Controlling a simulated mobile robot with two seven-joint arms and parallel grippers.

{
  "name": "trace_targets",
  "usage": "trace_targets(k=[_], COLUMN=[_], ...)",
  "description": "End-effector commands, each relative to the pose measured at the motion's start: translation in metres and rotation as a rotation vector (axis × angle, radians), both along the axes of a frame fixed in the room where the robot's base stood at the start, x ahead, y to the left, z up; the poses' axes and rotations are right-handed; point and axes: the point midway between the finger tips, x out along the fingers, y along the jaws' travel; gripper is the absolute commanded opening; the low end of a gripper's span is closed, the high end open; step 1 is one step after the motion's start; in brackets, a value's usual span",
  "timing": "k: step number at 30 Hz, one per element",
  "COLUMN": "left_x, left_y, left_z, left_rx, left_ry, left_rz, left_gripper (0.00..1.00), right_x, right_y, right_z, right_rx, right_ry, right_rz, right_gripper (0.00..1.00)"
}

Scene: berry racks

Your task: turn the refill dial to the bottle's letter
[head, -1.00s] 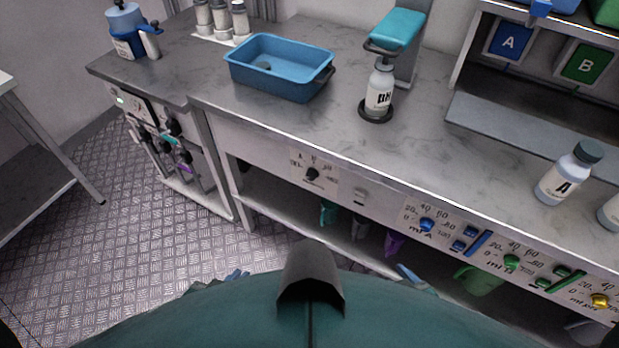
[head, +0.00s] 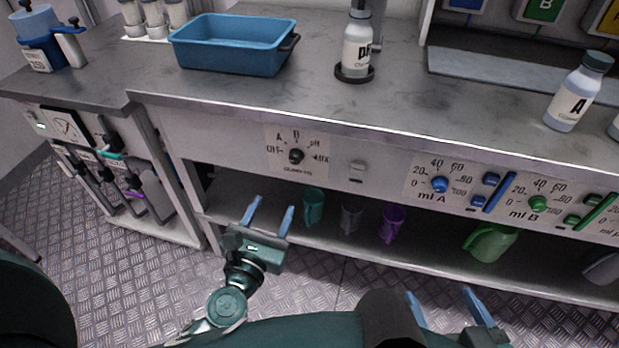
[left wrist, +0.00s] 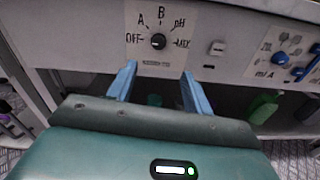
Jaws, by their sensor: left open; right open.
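The refill dial (head: 296,156) is a black knob on a pale plate in the bench front, marked OFF, A, B, pH and AUX. It also shows in the left wrist view (left wrist: 158,41); its pointer is too small to read surely. A white bottle (head: 357,50) labelled pH stands upright in a black ring on the bench. My left gripper (head: 271,206) is open and empty, below and in front of the dial. In the left wrist view its fingers (left wrist: 159,70) point toward the dial plate, apart from it. My right gripper (head: 440,294) is open and empty at the bottom.
A bottle labelled A (head: 572,98) stands on the bench at right. A blue tray (head: 230,60) sits at the back left. A small switch (head: 357,170) and the ml A knob (head: 439,184) are right of the dial. Coloured jugs stand on the shelf below.

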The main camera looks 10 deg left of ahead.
Motion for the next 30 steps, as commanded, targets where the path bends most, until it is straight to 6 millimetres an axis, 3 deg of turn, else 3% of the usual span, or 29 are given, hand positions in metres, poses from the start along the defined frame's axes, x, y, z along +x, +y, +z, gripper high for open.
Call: trace_targets(k=[3,8,21,30], left_x=[0.004,0.017,0.104,0.133], left_y=[0.004,0.004,0.001,0.0], left_z=[-0.006,-0.003,-0.004,-0.005], left_rx=[-0.108,-0.128,-0.122,-0.123], left_ry=[0.007,0.006,0.006,0.007], left_rz=[0.023,0.028,0.025,0.025], left_gripper=[0.51,0.51,0.51,0.51], right_x=[-0.001,0.0,0.003,0.003], right_y=[0.0,0.001,0.005,0.005], right_z=[-0.002,0.001,-0.003,-0.004], right_rx=[0.005,0.007,0.012,0.012], right_ry=[-0.01,-0.002,0.035,0.035], right_rz=[-0.001,0.001,0.008,0.009], right_gripper=[0.79,0.79,0.79,0.79])
